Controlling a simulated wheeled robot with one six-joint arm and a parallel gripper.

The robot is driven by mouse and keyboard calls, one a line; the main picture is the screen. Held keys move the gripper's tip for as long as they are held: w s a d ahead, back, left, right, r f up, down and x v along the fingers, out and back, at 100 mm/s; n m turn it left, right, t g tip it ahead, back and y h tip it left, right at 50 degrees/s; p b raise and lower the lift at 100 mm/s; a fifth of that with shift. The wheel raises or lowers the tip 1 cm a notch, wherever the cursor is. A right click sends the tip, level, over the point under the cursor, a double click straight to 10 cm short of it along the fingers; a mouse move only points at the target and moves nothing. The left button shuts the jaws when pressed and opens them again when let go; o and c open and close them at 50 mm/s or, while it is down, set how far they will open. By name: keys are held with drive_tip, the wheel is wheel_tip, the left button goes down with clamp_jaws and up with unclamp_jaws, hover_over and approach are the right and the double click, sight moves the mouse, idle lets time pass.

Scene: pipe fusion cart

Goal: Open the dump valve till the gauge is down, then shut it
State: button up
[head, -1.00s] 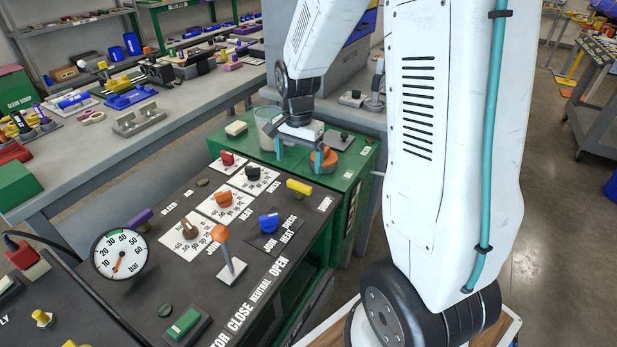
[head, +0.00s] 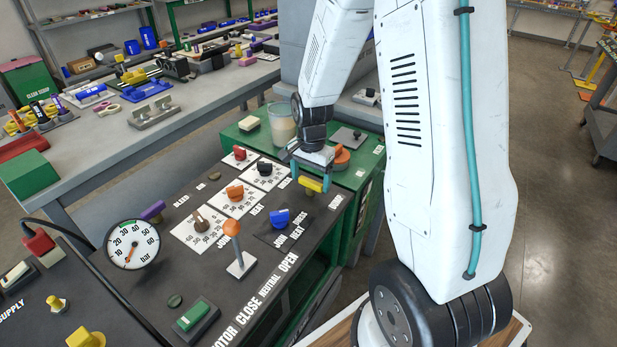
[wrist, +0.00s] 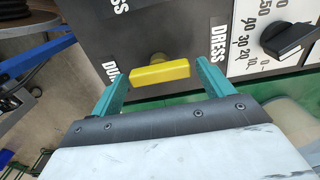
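The dump valve's yellow bar handle (head: 311,185) sits at the far right end of the dark panel. In the wrist view the handle (wrist: 160,74) lies crosswise, with a partly hidden label starting "DU" at its left. My gripper (head: 311,177) is at the handle, its teal fingers either side. In the wrist view my gripper (wrist: 160,82) is open, with a small gap between each fingertip and the handle's ends. The round white gauge (head: 132,245), marked in bar, stands at the panel's left; its needle seems to point down-left, but the exact reading is too small to tell.
Behind is a green cabinet top with an orange round part (head: 341,155) and a clear beaker (head: 282,125).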

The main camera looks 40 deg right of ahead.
drive_tip(key=c, duration=0.6)
drive_tip(key=shift+n, duration=0.3)
drive_tip(key=n, duration=0.7)
drive_tip(key=shift+w, duration=0.1)
drive_tip(key=n, duration=0.5)
drive_tip(key=shift+r+n, duration=0.1)
drive_tip(key=shift+n, duration=0.2)
drive_tip(key=n, duration=0.4)
drive_tip(key=shift+n, duration=0.3)
